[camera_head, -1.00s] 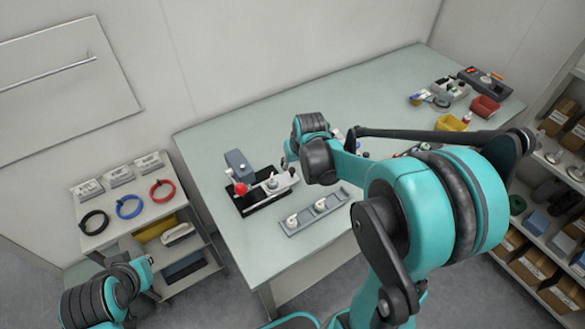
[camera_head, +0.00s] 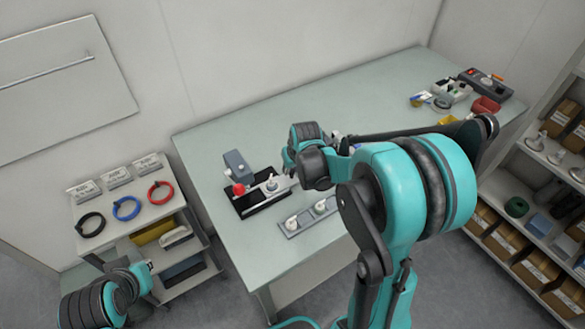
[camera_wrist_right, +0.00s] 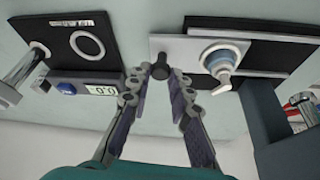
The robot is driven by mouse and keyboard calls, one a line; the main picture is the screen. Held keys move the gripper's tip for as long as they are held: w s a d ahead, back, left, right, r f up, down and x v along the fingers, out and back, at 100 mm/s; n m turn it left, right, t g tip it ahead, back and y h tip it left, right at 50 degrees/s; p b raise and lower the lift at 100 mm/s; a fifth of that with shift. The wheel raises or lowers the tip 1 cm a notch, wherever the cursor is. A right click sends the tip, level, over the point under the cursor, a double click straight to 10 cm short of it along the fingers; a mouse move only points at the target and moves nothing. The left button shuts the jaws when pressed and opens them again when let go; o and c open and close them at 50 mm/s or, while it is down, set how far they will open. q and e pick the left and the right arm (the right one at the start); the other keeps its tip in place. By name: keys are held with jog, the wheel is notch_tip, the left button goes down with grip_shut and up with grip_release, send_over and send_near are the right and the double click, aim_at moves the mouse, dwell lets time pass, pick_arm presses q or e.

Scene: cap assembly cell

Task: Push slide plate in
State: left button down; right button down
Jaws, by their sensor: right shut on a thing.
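The slide plate (camera_wrist_right: 178,46) is a light grey bar with a pale round part (camera_wrist_right: 222,58) standing on it and a small black knob (camera_wrist_right: 160,71) at its end. It lies on the black base (camera_head: 245,211) of a fixture with a grey upright head (camera_head: 237,163) and a red ball (camera_head: 239,189). My right gripper (camera_wrist_right: 159,88) is shut on the black knob, its fingers on either side. In the head view my right gripper (camera_head: 291,171) is at the plate's right end, fingertips mostly hidden. My left gripper (camera_head: 143,273) is low at the left, its fingers unclear.
A grey strip (camera_head: 292,226) with pale parts lies in front of the fixture, partly behind my right arm. A cart (camera_head: 118,226) with coloured rings stands left of the table. The table's back left is clear.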

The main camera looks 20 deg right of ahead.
aim_at(268, 183)
jog(key=a, duration=0.5)
jog(key=s+a, duration=0.1)
jog(key=a, duration=0.2)
jog(key=shift+s+a, duration=0.1)
jog(key=shift+a, duration=0.25)
jog(key=c, duration=1.4)
grip_release()
jog(key=shift+a, duration=0.15)
jog(key=shift+o, duration=0.2)
jog(key=shift+r, duration=0.1)
notch_tip(268, 183, up, 10)
jog(key=shift+s, duration=0.1)
